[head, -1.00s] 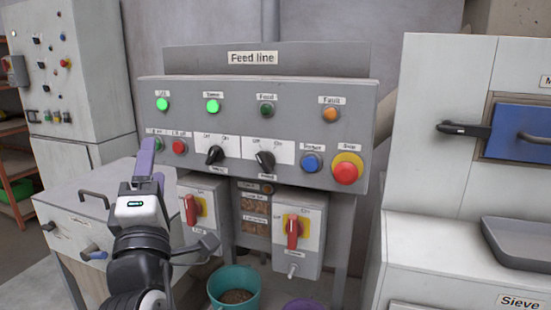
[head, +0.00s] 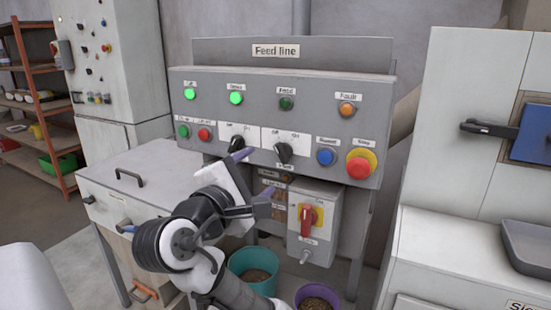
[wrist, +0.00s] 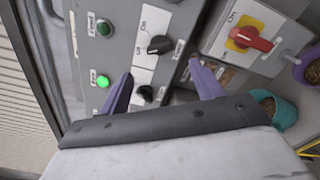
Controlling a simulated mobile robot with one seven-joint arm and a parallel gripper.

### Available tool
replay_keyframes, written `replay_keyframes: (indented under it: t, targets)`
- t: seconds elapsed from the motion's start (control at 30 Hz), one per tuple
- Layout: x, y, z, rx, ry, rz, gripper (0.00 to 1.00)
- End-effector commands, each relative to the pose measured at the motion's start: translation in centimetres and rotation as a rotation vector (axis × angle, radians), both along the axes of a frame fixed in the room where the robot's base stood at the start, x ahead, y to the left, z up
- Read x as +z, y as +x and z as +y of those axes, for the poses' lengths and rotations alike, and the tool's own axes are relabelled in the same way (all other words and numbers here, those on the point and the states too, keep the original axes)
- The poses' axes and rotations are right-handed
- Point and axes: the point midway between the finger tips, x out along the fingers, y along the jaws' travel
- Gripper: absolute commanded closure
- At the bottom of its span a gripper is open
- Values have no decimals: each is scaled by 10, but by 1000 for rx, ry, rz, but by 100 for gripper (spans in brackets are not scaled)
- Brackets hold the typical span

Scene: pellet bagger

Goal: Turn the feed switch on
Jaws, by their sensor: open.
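The feed switch (head: 284,152) is a black rotary knob on the right of the grey Feed line panel. Its pointer appears tilted to the upper left, toward Off. The Feed lamp (head: 286,103) above it is dark green and looks unlit. The switch also shows in the wrist view (wrist: 159,45), beyond the fingers. My gripper (head: 255,175) is open and empty, just below and left of the switch, apart from it. In the wrist view its two purple fingers (wrist: 160,72) are spread, with the other black knob (wrist: 145,93) seen between them.
The other black knob (head: 237,144) is close by on the left. A blue button (head: 326,157) and red stop button (head: 359,167) are to the right. A box with a red handle (head: 307,221) hangs below. Teal (head: 254,270) and purple (head: 317,299) buckets stand underneath.

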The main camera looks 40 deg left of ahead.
Motion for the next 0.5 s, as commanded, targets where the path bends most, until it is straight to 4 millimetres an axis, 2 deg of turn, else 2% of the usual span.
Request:
replay_keyframes:
  t: [0.03, 0.2, 0.3, 0.5]
  targets:
    - [1, 12, 2, -3, -2, 3, 35]
    - [2, 46, 11, -3, -1, 3, 35]
    - [1, 62, 14, -1, -1, 4, 35]
    - [1, 79, 19, 0, 2, 2, 35]
